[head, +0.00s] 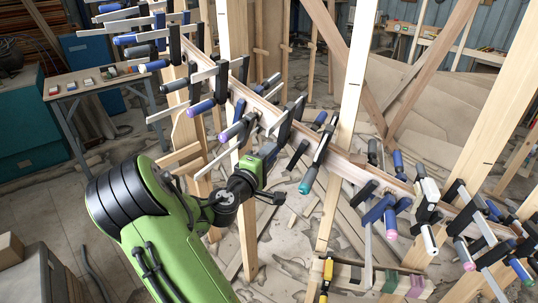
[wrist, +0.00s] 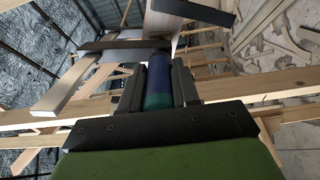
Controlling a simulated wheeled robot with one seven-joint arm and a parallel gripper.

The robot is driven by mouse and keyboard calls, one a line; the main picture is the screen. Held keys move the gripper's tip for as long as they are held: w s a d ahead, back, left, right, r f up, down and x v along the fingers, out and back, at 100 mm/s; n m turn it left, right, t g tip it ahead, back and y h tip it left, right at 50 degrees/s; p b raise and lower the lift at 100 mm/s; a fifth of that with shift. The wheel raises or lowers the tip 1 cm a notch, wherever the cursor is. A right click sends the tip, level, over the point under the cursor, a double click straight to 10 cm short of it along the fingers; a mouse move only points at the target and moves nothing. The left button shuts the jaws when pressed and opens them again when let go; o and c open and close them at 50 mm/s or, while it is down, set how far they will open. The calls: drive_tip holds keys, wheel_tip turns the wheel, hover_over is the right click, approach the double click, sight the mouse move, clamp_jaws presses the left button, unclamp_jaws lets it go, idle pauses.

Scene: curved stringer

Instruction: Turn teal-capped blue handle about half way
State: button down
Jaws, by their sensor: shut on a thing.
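In the wrist view, a blue handle with a teal cap (wrist: 158,80) lies between the two black fingers of my gripper (wrist: 158,70). The fingers are shut on it from both sides, and its teal end is toward my palm. In the head view, my gripper (head: 270,154) is at the clamps along the curved wooden stringer (head: 345,163). The handle it holds is largely hidden there by the hand and fingers. Another teal-capped handle (head: 306,184) hangs on a dark clamp just right of my gripper, apart from it.
Several clamps with blue, purple, pink and white handles line the stringer on both sides, close to my arm. Upright wooden posts (head: 350,85) stand around it. A small table (head: 90,80) is at the left. Wood offcuts litter the floor.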

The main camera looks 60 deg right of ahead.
idle(0.3)
drive_tip(key=c, duration=0.8)
unclamp_jaws()
drive_tip(key=shift+a, duration=0.1)
drive_tip(key=a+b, duration=0.2)
drive_tip(key=a, duration=0.3)
drive_tip(key=a+b, duration=0.2)
drive_tip(key=a, duration=0.3)
drive_tip(key=a+b, duration=0.3)
drive_tip(key=a, duration=0.2)
drive_tip(key=shift+w+a, duration=0.35)
drive_tip(key=shift+w, duration=0.05)
